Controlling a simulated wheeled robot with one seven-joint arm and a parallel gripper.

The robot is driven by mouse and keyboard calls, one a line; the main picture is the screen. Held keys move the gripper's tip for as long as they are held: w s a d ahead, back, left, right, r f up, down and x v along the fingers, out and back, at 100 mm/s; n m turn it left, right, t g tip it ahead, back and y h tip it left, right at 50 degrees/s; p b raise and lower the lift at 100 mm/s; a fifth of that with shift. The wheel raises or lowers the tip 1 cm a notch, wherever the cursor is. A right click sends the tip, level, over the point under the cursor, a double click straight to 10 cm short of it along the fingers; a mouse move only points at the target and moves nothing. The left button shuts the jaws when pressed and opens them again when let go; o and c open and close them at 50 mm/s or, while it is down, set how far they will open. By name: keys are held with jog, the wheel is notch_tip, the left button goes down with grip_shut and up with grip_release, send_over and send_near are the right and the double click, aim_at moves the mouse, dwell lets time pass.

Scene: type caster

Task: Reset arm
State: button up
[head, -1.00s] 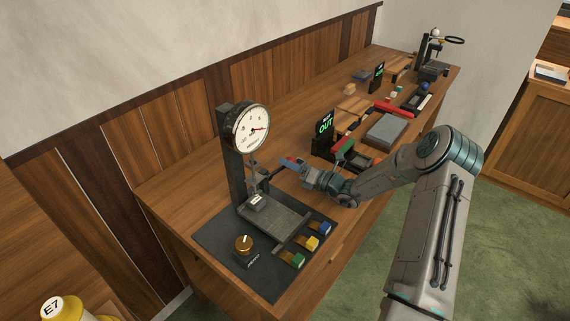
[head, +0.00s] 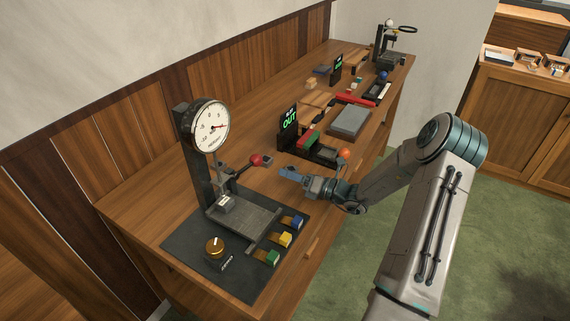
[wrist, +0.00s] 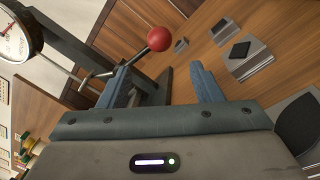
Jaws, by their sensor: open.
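My gripper (head: 291,174) is in the head view, above the wooden bench just right of the dial gauge stand. It is open and empty. In the wrist view its two blue fingers (wrist: 163,86) stand apart with nothing between their tips. A lever with a red ball knob (head: 256,159) sticks out from the gauge stand, just left of the fingertips and apart from them. The knob also shows in the wrist view (wrist: 159,39), beyond the fingers.
The gauge stand with its round dial (head: 209,127) rises from a dark base plate (head: 185,247) bearing a brass knob (head: 215,247) and green, yellow and blue blocks. A black "OUT" display (head: 289,121) and grey slab (head: 349,121) lie farther along the bench.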

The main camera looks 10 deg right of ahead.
jog(key=s+a+r+n+g, duration=0.1)
jog(key=s+a+n+g, duration=0.1)
jog(key=n, duration=0.1)
jog(key=s+a+r+n+g, duration=0.1)
jog(key=s+a+n+g, duration=0.1)
jog(key=n, duration=0.1)
jog(key=s+a+r+n+g, duration=0.1)
jog(key=s+a+n+g, duration=0.1)
jog(key=shift+a+r+n+g, duration=0.25)
jog(key=shift+r+n+g, duration=0.05)
jog(key=shift+r+n, duration=0.1)
jog(key=s+a+r+n+g+h, duration=0.3)
jog(key=s+n+g+h, duration=0.1)
jog(key=s+n, duration=0.45)
jog(key=s+d+r+n+t+h, duration=0.1)
jog(key=s+d+r+n+h, duration=0.3)
jog(key=s+n, duration=0.4)
jog(key=s+d+r+n+t+h, duration=0.1)
jog(key=s+d+r+n+h, duration=0.2)
jog(key=s+r+n+h, duration=0.2)
jog(key=s+n+h, duration=0.2)
jog(key=s+n, duration=0.1)
jog(key=n, duration=0.1)
jog(key=shift+s+d, duration=0.25)
jog(key=shift+d, duration=0.1)
